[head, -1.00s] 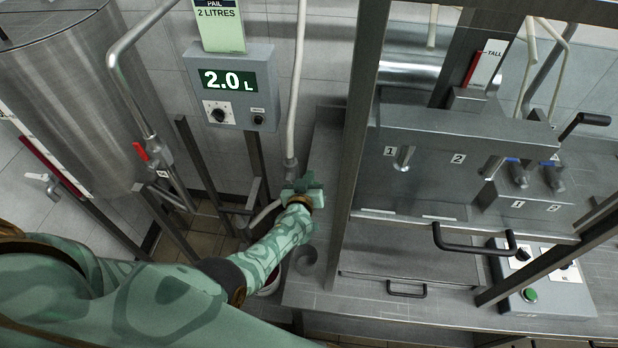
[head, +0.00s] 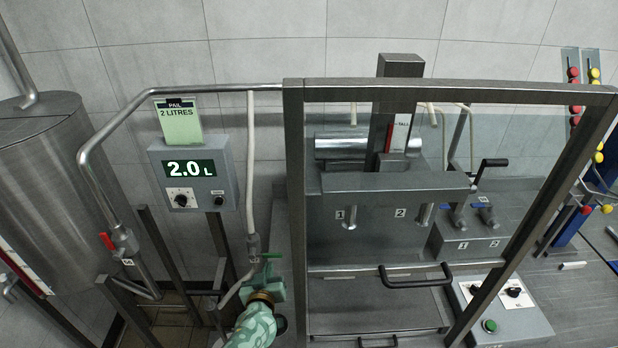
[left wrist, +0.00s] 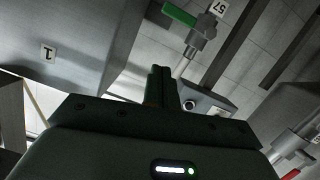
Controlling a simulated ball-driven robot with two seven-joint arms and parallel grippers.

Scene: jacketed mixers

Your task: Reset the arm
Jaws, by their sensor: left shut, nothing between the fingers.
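My left arm comes up from the bottom edge of the head view. Its teal left gripper (head: 265,284) is beside the lower end of the white pipe, left of the metal frame. In the left wrist view its two dark fingers (left wrist: 161,86) are together with nothing between them. A valve with a green handle (head: 271,255) is just above the gripper in the head view. The valve (left wrist: 199,32) also shows in the left wrist view beyond the fingertips, apart from them, with a tag reading 57. My right gripper is not in view.
A steel tank (head: 45,180) and a pipe with a red-handled valve (head: 118,240) stand at left. The guarded machine frame (head: 294,200) is close on the right, with a button box (head: 500,310) beside it.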

